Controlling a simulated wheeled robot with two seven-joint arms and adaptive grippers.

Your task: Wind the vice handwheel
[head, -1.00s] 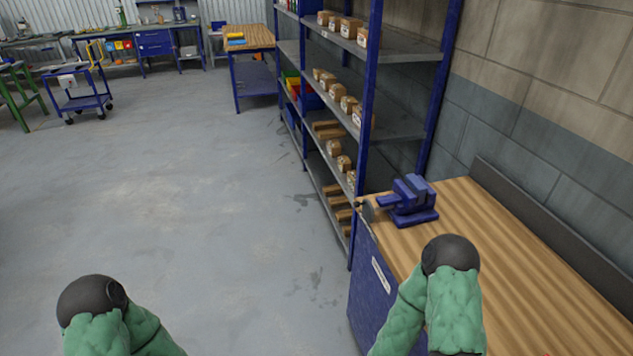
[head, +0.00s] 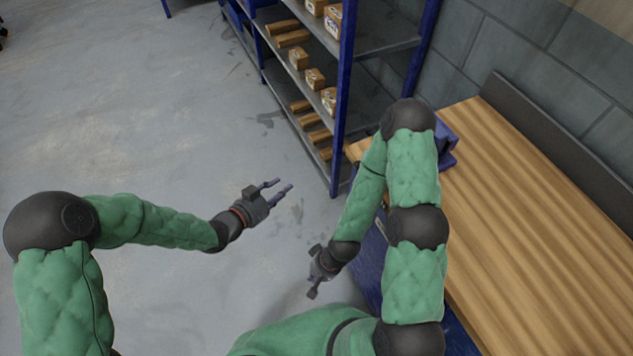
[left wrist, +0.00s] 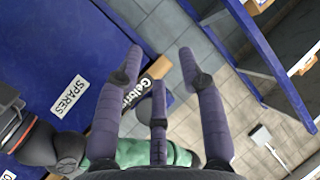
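The blue vice (head: 447,143) sits at the far left corner of the wooden bench top. It is mostly covered by my right arm, and its handwheel is hidden. My left gripper (head: 279,186) is open and empty over the floor, left of the bench and well apart from the vice. Its spread purple fingers also show in the left wrist view (left wrist: 161,58), with nothing held between them. My right gripper (head: 312,289) hangs low beside the bench's left side, pointing down. Its fingers are too small and dark to judge.
The wooden bench (head: 530,230) is bare apart from the vice. A blue shelf rack (head: 343,90) with boxes stands just beyond it. Open floor (head: 150,120) lies to the left. The left wrist view shows a blue SPARES panel (left wrist: 50,45) and a dustpan (left wrist: 261,135).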

